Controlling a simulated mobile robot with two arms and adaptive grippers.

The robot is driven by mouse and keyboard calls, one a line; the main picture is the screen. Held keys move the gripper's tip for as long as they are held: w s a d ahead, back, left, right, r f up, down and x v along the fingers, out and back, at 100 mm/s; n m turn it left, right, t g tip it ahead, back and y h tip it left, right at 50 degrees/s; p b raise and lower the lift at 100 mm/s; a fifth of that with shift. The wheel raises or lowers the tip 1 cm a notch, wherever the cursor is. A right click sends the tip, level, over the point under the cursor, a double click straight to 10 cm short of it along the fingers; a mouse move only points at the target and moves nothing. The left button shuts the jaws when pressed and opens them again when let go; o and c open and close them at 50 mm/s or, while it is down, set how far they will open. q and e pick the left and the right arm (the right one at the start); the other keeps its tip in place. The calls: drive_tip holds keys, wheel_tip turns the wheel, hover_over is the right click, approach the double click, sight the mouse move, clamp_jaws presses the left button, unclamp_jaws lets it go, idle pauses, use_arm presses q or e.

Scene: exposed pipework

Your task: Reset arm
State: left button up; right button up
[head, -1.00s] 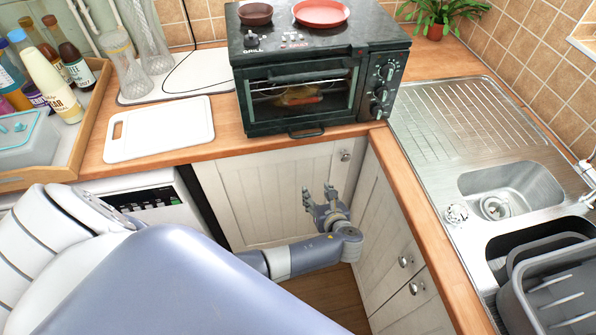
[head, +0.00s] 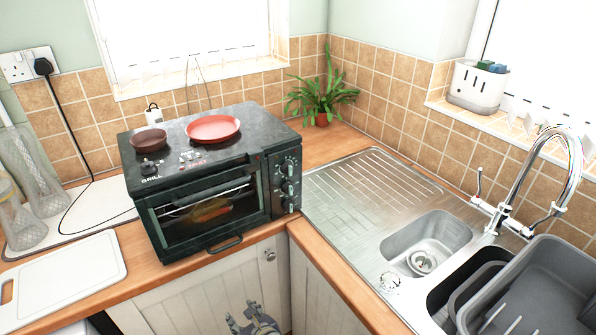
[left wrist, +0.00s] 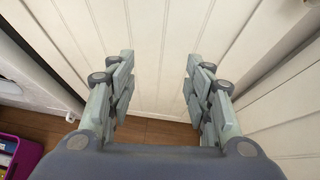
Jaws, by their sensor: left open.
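My left gripper (head: 254,318) shows at the bottom of the head view, below the worktop edge and in front of the white cupboard doors. In the left wrist view my left gripper (left wrist: 158,88) is open, with its two fingers wide apart and nothing between them. White panelled cupboard doors (left wrist: 150,40) stand beyond the fingers, and wooden floor (left wrist: 150,130) shows below. My right gripper is not in view.
A black grill oven (head: 212,185) with food behind its glass stands on the wooden worktop (head: 160,262). A white chopping board (head: 65,278) lies at left. A steel sink (head: 440,235) with a tap (head: 545,175) and grey rack (head: 550,290) is at right. A plant (head: 320,95) stands behind.

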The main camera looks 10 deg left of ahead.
use_arm(q)
drive_tip(key=s+f+n+g+h, duration=0.5)
drive_tip(key=s+f+n, duration=0.4)
drive_tip(key=s+f, duration=1.1)
drive_tip(key=s+f+n+h, duration=0.1)
drive_tip(key=s+f+n, duration=0.1)
drive_tip(key=s+n, duration=0.3)
drive_tip(key=s+f+n+g+h, duration=0.1)
drive_tip(key=s+f+n, duration=0.2)
drive_tip(key=s, duration=0.7)
drive_tip(key=s+d+f+n+h, duration=0.1)
drive_tip(key=s+f+n, duration=0.2)
drive_tip(key=s+n, duration=0.3)
drive_tip(key=shift+s+n+g, duration=0.3)
drive_tip(key=shift+s+n, duration=0.1)
drive_tip(key=shift+s, duration=0.6)
drive_tip(key=shift+o, duration=0.4)
drive_tip(key=shift+w, duration=0.1)
